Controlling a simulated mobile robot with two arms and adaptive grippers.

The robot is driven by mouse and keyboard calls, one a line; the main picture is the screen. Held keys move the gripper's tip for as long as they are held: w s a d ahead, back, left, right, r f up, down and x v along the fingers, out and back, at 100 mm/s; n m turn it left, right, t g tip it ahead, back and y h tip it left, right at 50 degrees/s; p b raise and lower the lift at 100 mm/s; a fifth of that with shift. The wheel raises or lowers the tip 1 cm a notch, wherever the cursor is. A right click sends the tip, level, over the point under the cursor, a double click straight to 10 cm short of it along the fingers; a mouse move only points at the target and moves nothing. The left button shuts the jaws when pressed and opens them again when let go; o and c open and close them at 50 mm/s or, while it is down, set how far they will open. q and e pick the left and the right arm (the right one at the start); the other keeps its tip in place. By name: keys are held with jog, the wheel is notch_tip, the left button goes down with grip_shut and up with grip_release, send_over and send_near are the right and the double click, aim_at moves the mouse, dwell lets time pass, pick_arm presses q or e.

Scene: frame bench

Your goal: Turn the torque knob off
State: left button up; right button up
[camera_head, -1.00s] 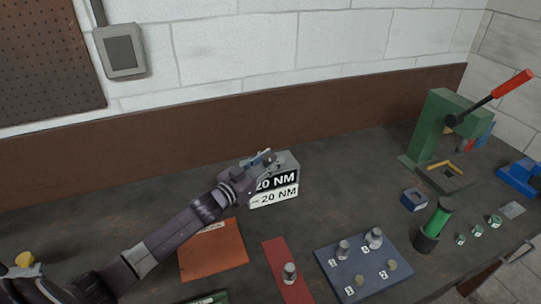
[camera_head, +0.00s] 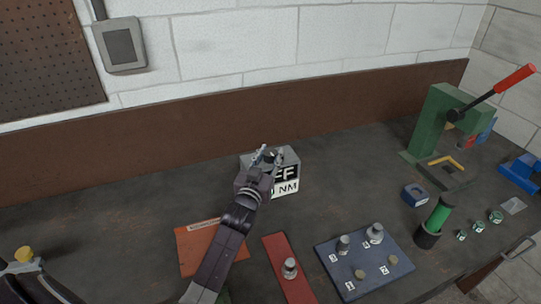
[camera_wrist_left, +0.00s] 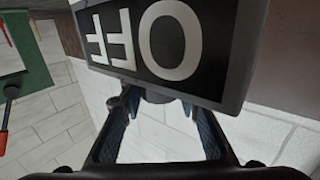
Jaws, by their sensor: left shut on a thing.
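The grey torque box (camera_head: 291,160) stands on the bench near the back wall. Its black display (camera_head: 287,173) is partly covered by my left arm, showing "FF" above a white strip ending in "NM". In the left wrist view the display (camera_wrist_left: 150,42) reads "OFF", upside down. My left gripper (camera_head: 268,157) is at the top of the box, with its fingers on either side of the knob. The dark knob (camera_wrist_left: 155,97) shows only in part between the fingers, below the display edge; the gripper is shut on it. My right gripper is not in view.
An orange mat (camera_head: 192,240), a red strip (camera_head: 280,256) and a blue board (camera_head: 335,268) with bolts lie in front. A green press (camera_head: 432,120) with a red-handled lever stands at right. The bench left of the box is clear.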

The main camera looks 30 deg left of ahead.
pick_arm(q)
jog(key=shift+r, duration=0.15)
jog(key=o, duration=1.2)
jog(key=s+d, duration=0.2)
jog(key=s, duration=0.9)
jog(key=shift+s, duration=0.4)
